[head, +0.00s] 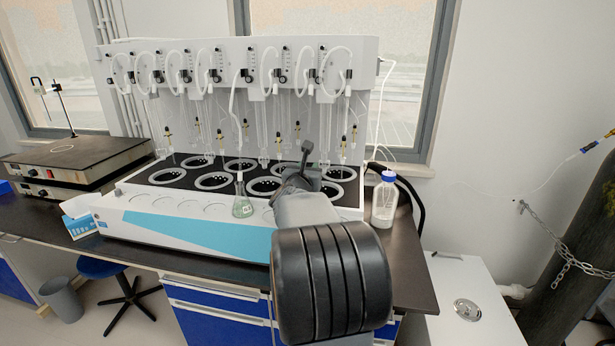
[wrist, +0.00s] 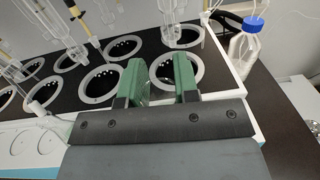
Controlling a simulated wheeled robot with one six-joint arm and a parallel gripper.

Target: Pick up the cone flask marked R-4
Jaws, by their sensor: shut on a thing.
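My gripper (head: 305,165) is over the right part of the distiller's top. In the wrist view its two green fingers (wrist: 157,75) stand some way apart near the front right ring. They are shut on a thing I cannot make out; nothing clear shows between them.
The white distiller (head: 165,228) carries rows of ringed wells with glass tubes hanging above. A blue-capped bottle (head: 384,200) stands at its right end and shows in the wrist view (wrist: 243,45). A hot plate (head: 85,158) is at the left.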

